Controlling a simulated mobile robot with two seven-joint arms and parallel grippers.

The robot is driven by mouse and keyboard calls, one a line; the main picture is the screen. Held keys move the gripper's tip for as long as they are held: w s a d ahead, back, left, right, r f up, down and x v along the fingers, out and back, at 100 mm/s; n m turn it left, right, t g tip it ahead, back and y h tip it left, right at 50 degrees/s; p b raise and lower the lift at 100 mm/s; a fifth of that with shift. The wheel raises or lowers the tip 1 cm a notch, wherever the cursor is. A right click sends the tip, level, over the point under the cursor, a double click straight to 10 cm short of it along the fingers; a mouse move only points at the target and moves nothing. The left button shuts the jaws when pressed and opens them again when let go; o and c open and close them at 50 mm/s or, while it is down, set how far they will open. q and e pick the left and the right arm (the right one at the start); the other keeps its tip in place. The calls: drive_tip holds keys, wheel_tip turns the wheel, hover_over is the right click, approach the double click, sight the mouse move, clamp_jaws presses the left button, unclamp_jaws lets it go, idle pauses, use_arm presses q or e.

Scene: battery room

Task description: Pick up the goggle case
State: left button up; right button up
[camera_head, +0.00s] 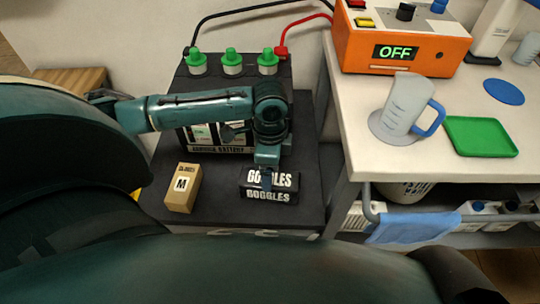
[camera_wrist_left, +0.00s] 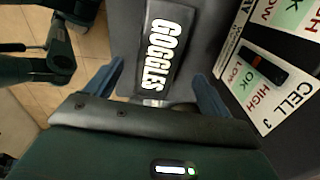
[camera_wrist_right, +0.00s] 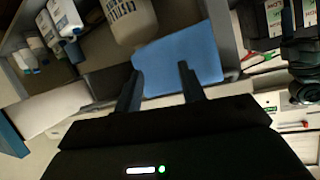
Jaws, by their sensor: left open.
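The goggle case (camera_head: 270,196) is a black box with white GOGGLES lettering. It lies on the dark surface in front of the battery in the head view. My left gripper (camera_head: 266,178) points down at it and partly covers it. In the left wrist view the case (camera_wrist_left: 160,45) lies lengthwise between the spread fingers of my left gripper (camera_wrist_left: 158,85), with no visible contact. My right gripper (camera_wrist_right: 160,82) is open and empty in the right wrist view, with a blue cloth (camera_wrist_right: 190,62) beyond it.
A small tan box marked M (camera_head: 183,188) stands left of the case. The battery with green caps (camera_head: 231,62) is behind. The white bench (camera_head: 350,130) at right bears an orange OFF unit (camera_head: 400,40), a jug (camera_head: 405,105) and a green tray (camera_head: 481,136).

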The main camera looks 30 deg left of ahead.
use_arm(q)
wheel_tip(320, 180, down, 6)
drive_tip(key=shift+s+f+b, duration=0.15)
drive_tip(key=shift+f+b, duration=0.1)
drive_tip(key=shift+b, duration=0.5)
drive_tip(key=shift+r, duration=0.1)
drive_tip(key=c, duration=1.2)
